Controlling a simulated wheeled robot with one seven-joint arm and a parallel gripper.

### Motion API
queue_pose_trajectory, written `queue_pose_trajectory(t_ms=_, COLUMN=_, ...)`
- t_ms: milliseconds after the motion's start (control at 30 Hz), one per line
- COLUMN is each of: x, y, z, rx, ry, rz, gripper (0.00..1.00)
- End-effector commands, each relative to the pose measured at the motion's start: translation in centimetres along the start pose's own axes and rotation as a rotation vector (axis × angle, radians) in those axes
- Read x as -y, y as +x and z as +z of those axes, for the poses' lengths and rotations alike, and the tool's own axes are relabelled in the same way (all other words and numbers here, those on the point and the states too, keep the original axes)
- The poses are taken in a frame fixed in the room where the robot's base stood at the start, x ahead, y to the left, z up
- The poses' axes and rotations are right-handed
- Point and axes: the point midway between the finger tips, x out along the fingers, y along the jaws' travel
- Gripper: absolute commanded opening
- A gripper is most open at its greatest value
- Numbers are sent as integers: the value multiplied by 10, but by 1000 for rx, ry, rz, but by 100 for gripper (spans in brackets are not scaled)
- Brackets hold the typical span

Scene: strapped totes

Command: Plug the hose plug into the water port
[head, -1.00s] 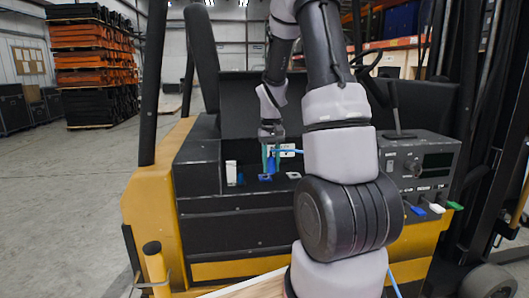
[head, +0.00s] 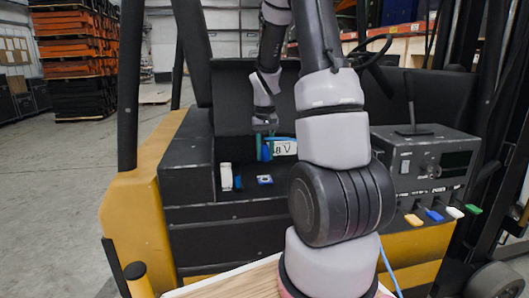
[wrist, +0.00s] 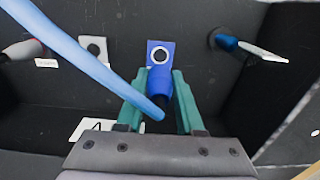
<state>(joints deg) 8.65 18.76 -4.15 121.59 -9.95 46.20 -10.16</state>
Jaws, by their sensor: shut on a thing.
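My gripper (wrist: 158,98) has green fingers shut on the blue hose plug (wrist: 158,82). A light blue hose (wrist: 85,58) runs from the plug toward the upper left of the wrist view. The water port, a blue square plate with a pale ring around a dark hole (wrist: 161,54), lies just beyond the plug's far end in that view. In the head view my gripper (head: 264,130) holds the plug (head: 266,151) upright above the blue port (head: 265,180), with a visible gap between them. The plug's far end partly overlaps the plate's lower edge in the wrist view.
A white port plate (wrist: 93,48) lies left of the blue one. A lettered white card (head: 284,147) stands behind the arm. A control box (head: 425,165) with coloured tags is at the right.

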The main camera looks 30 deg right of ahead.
Motion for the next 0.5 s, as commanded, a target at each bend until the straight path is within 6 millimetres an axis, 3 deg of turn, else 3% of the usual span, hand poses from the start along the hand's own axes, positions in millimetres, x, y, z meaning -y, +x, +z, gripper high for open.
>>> queue_pose_trajectory(t_ms=233, x=0, y=6, z=0, rx=2, ry=0, rz=0, gripper=0)
queue_pose_trajectory(t_ms=500, x=0, y=31, z=0, rx=3, ry=1, rz=0, gripper=0)
